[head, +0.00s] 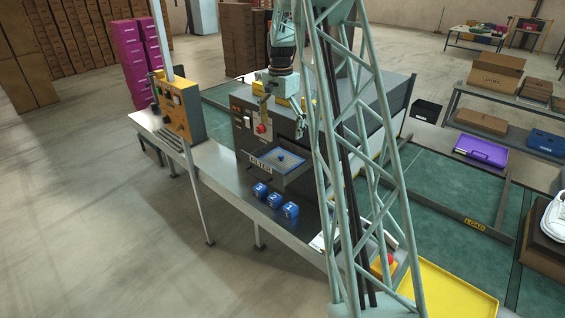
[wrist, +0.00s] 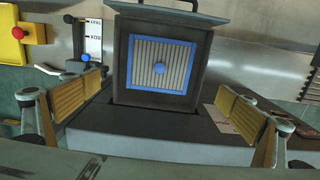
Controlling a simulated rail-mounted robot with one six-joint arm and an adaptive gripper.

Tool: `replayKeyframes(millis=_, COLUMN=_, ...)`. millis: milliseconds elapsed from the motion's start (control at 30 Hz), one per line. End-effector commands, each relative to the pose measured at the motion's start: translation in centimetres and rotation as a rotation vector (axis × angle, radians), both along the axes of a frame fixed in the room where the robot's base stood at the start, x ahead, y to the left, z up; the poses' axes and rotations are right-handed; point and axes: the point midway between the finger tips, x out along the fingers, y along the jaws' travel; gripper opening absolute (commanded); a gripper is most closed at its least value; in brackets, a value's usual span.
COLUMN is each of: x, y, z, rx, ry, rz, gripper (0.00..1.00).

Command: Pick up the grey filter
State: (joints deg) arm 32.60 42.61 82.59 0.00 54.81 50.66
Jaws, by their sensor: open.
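The grey filter (head: 290,158) lies in a pulled-out drawer labelled FILTER (head: 262,168) on the front of the dark machine (head: 345,115). My gripper (head: 281,120) is above and behind the drawer in the head view, partly hidden by my column. In the wrist view my gripper (wrist: 163,95) is open, its yellow pads wide apart on either side of the drawer, with nothing between them. The pads look clear of the filter.
Three blue blocks (head: 275,200) stand on the metal bench (head: 225,175) in front of the drawer. A yellow control box (head: 180,108) stands at the bench's left. A red button on a yellow box (head: 384,264) and a yellow tray (head: 450,290) are at the right.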

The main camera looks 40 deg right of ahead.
Motion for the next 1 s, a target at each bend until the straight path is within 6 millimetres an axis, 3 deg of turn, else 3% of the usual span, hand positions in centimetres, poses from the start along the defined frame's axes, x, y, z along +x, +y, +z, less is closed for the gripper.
replayKeyframes(millis=367, x=0.0, y=0.0, z=-1.1, rx=0.001, ry=0.001, rz=0.001, gripper=1.0)
replayKeyframes(millis=1000, x=0.0, y=0.0, z=-8.2, rx=0.001, ry=0.001, rz=0.001, gripper=1.0)
